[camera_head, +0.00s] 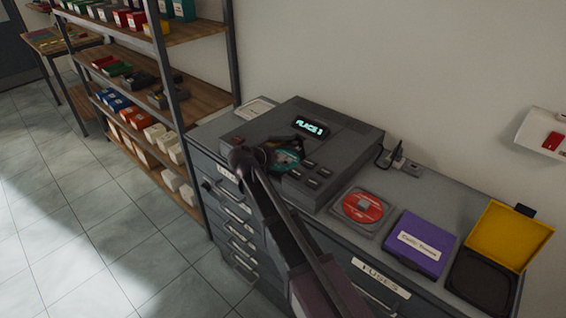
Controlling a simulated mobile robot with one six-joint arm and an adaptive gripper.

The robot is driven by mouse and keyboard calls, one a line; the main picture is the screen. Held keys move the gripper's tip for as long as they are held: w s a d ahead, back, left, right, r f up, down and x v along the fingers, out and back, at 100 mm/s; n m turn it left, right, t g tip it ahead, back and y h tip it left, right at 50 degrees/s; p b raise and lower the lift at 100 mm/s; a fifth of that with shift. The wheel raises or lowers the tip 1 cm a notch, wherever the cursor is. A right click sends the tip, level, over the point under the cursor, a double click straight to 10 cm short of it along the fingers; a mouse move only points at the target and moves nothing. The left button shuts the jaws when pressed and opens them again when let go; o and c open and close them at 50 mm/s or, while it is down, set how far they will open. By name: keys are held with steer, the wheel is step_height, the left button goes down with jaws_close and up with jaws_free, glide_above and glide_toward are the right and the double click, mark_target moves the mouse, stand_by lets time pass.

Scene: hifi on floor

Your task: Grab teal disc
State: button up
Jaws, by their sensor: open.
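The teal disc (288,160) lies in the round recess on top of the grey hifi player (345,143). Its left part is hidden behind my gripper. My gripper (270,155) is dark and small in the view, at the left edge of the disc. It is open. I cannot tell whether its fingers touch the disc. The player stands on a grey drawer cabinet (410,186), and its display is lit.
A red disc (362,206) in a grey tray, a purple case (415,243) and an open yellow case (509,236) lie right of the player. Shelves (140,90) with small boxes stand at left. The wall is close behind. Tiled floor is free at left.

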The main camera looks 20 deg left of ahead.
stand_by(0.4)
steer(key=c, duration=1.1)
steer(key=shift+r, duration=0.2)
step_height(320, 180, up, 4)
steer(key=p, duration=0.3)
steer(key=shift+f+p, duration=0.25)
steer(key=shift+p, duration=0.15)
steer(key=s+a, duration=0.2)
steer(key=s, duration=0.3)
steer(key=s+a, duration=0.2)
steer(key=s, duration=0.3)
steer(key=s+a+r+p, duration=0.1)
steer(key=s+a, duration=0.1)
steer(key=s, duration=0.2)
steer(key=shift+s+a+r, duration=0.1)
steer(key=shift+s, duration=0.3)
